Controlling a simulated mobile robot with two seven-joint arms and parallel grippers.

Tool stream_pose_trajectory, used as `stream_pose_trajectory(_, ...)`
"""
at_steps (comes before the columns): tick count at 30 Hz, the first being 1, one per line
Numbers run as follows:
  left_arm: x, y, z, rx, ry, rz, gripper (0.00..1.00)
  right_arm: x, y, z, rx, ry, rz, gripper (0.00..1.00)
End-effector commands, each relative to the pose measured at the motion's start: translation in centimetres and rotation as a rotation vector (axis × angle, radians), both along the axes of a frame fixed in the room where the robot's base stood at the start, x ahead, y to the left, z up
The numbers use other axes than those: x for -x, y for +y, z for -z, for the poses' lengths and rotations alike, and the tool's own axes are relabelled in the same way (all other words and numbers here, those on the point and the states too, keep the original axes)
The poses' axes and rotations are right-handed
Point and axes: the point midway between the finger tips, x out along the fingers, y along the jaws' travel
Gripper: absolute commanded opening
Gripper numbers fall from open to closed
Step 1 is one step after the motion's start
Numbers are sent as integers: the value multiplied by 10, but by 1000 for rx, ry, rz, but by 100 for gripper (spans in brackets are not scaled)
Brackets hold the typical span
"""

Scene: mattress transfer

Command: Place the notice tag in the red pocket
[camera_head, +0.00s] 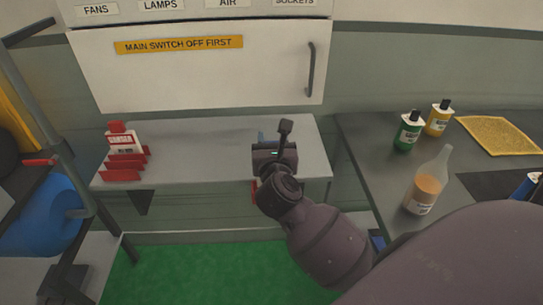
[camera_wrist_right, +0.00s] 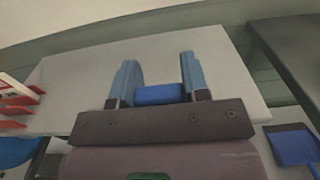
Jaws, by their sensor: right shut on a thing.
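The red pocket rack (camera_head: 125,174) stands at the left of the grey shelf, with several red ledges. A red and white card with dark print, probably the notice tag (camera_head: 122,141), stands upright in it. The rack's edge also shows at the left of the right wrist view (camera_wrist_right: 18,108). My right gripper (camera_head: 272,142) is over the right part of the shelf, well apart from the rack. In the right wrist view its fingers (camera_wrist_right: 160,66) are shut on a small blue thing (camera_wrist_right: 158,94), mostly hidden in the head view. My left gripper is out of view.
A white cabinet (camera_head: 200,75) with a dark handle hangs above the shelf (camera_head: 210,150). A dark bench (camera_head: 375,160) at the right holds a green bottle (camera_head: 408,132), a yellow bottle (camera_head: 438,119) and a clear bottle (camera_head: 428,185). The shelf's middle is clear.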

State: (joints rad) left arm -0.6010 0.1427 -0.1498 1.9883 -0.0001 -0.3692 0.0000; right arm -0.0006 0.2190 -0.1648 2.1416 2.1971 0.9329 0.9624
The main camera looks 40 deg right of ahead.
Motion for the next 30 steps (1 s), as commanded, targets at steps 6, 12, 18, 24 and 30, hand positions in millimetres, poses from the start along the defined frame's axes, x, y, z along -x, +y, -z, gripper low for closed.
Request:
stream_pose_trajectory(6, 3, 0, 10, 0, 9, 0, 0, 0, 0, 29, 0, 5, -1, 5)
stream_pose_trajectory(12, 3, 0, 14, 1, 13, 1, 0, 0, 0, 43, -1, 0, -1, 5)
stream_pose_trajectory(18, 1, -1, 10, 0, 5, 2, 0, 0, 0, 42, -2, -1, -1, 5)
stream_pose_trajectory(24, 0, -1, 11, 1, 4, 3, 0, 0, 0, 47, -1, 0, 0, 5)
stream_pose_trajectory(30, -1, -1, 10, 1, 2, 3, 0, 0, 0, 46, -1, -1, 0, 67)
